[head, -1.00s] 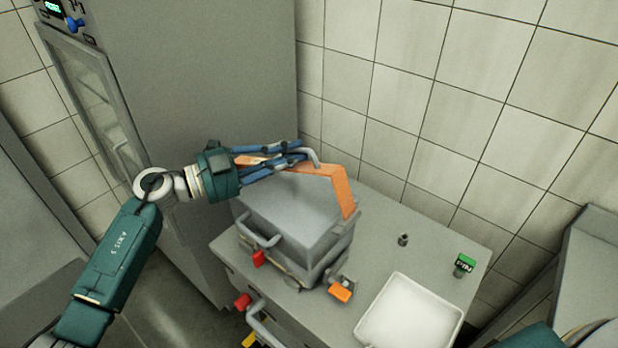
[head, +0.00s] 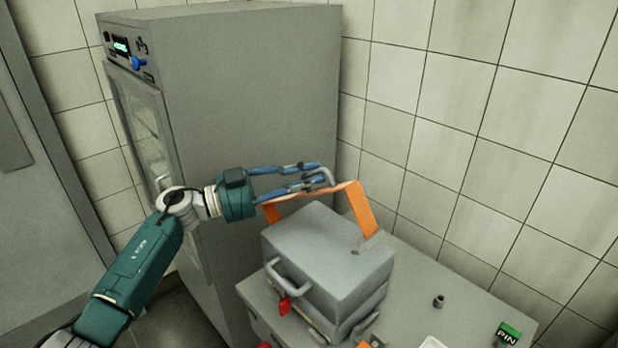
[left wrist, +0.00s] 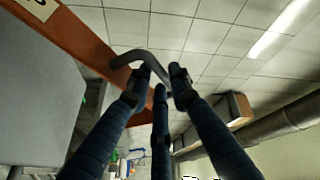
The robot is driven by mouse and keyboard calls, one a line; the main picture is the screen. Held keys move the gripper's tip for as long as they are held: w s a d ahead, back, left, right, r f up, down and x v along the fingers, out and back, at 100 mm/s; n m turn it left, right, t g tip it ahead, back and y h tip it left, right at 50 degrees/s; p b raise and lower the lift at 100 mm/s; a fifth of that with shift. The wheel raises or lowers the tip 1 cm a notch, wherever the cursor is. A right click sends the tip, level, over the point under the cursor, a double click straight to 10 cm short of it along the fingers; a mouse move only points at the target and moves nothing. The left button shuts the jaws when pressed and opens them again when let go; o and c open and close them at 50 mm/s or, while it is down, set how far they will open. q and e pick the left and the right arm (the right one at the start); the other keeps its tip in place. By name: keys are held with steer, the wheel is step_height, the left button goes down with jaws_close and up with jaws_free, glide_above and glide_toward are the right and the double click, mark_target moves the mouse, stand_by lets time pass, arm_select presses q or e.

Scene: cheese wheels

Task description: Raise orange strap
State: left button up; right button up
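The orange strap (head: 362,208) is a flat band arching above the grey box (head: 325,252). One end comes down at the box's right side; the other drops near my left gripper's palm. A bent grey handle (head: 326,176) sits on the strap's raised part. My left gripper (head: 316,174), with blue fingers, has its fingertips closed around this handle, above the box. In the left wrist view the handle (left wrist: 122,60) runs in among the fingertips (left wrist: 161,82), beside the orange strap (left wrist: 85,40). My right gripper is out of view.
A tall grey cabinet (head: 250,90) stands behind my left arm. The box stands on a grey counter (head: 470,290) against a tiled wall. A small dark cylinder (head: 438,301) and a green PIN block (head: 508,333) are on the counter's right. A white tray (head: 432,343) shows at the bottom edge.

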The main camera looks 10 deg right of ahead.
arm_select(q)
steer(key=s+a+f, duration=0.1)
steer(key=a, duration=1.1)
steer(key=shift+s, duration=0.1)
